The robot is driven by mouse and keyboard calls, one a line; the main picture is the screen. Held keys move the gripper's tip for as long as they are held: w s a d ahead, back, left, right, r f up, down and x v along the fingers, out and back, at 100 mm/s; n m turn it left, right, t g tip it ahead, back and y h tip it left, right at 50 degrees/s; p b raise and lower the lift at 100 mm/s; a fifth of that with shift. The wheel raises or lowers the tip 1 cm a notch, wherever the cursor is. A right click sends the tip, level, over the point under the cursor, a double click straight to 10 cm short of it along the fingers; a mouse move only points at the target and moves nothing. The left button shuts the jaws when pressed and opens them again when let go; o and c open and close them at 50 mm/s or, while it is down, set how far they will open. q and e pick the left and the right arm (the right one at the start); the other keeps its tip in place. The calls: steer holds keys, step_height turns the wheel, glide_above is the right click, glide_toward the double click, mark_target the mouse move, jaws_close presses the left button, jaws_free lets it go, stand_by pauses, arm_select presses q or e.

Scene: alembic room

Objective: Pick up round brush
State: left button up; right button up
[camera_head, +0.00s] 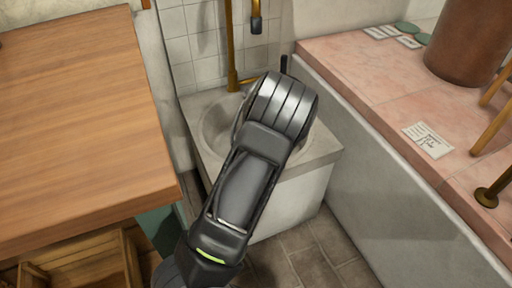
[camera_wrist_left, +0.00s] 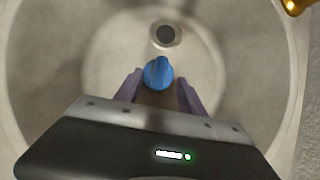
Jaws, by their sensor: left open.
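The round brush, as far as I can tell, is the small blue round-topped thing (camera_wrist_left: 158,73) in the left wrist view. It is over the basin, just below the drain hole in the picture; the rest of it is hidden or unclear. My left gripper (camera_wrist_left: 159,82) is open, with one purple-grey finger on each side of the blue thing. I cannot tell whether either finger touches it. In the head view my left arm reaches over the basin and hides the brush and the fingers.
The pale stone basin (camera_head: 212,125) surrounds the gripper, with its drain (camera_wrist_left: 165,34). A brass pipe (camera_head: 232,45) rises behind it. A wooden table (camera_head: 80,110) stands left, and a pink tiled counter (camera_head: 375,80) right, with a brown cylinder (camera_head: 470,40) and a paper label (camera_head: 427,140).

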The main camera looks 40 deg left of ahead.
arm_select(q)
steer(key=shift+w+a+f, duration=0.1)
steer(key=shift+a+f, duration=0.1)
steer(key=shift+f, duration=0.1)
steer(key=b+x, duration=0.3)
steer(key=x, duration=0.2)
steer(key=shift+f, duration=0.1)
stand_by(0.3)
jaws_close()
stand_by(0.5)
